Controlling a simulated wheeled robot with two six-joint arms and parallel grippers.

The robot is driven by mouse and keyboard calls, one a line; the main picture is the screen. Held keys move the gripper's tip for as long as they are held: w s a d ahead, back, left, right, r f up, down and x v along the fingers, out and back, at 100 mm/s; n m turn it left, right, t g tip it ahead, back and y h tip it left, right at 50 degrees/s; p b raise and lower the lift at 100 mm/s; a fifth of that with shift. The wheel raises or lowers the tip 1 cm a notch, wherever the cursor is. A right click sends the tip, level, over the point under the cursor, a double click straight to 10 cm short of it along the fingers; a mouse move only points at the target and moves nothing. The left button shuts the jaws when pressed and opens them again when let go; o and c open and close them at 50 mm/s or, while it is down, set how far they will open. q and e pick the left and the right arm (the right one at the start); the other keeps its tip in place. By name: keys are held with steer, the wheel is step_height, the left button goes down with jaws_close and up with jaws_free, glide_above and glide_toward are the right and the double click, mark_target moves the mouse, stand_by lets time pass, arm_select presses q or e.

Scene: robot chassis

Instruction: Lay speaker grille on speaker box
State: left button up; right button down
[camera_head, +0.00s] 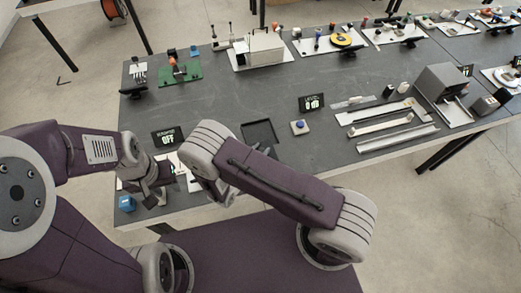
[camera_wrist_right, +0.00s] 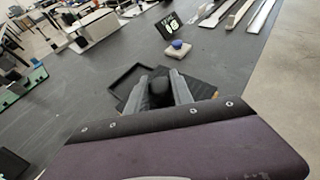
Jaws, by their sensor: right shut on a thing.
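My right gripper (camera_wrist_right: 159,84) is shut on a black rounded piece (camera_wrist_right: 160,96), which stands between its two grey fingers in the right wrist view. A dark flat panel (camera_wrist_right: 198,87), likely the speaker grille, shows to the right of the fingers. Small orange-brown corners show at its edge; I cannot tell whether they belong to the speaker box below it, or whether panel and box touch. In the head view my right arm hides this gripper and most of this spot. My left gripper (camera_head: 154,190) hangs at the table's front left, its jaws unclear.
A black shallow square frame (camera_head: 259,133) lies just beyond the right gripper. A block with a blue button (camera_head: 300,127) stands to its right, with metal rails (camera_head: 383,124) further right. A black OFF display (camera_head: 167,138) and a blue cube (camera_head: 127,203) are at left. The table's middle is clear.

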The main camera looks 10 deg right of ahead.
steer(key=shift+f, duration=0.25)
steer(key=shift+r, duration=0.1)
steer(key=shift+f+b, duration=0.3)
steer(key=shift+f, duration=0.05)
steer(key=c, duration=1)
jaws_free()
steer(key=shift+c, duration=0.2)
steer(key=shift+s+a+r, duration=0.15)
steer(key=shift+s+a, duration=0.1)
steer(key=b+v, duration=0.1)
steer(key=v, duration=0.7)
steer(key=shift+b, duration=0.3)
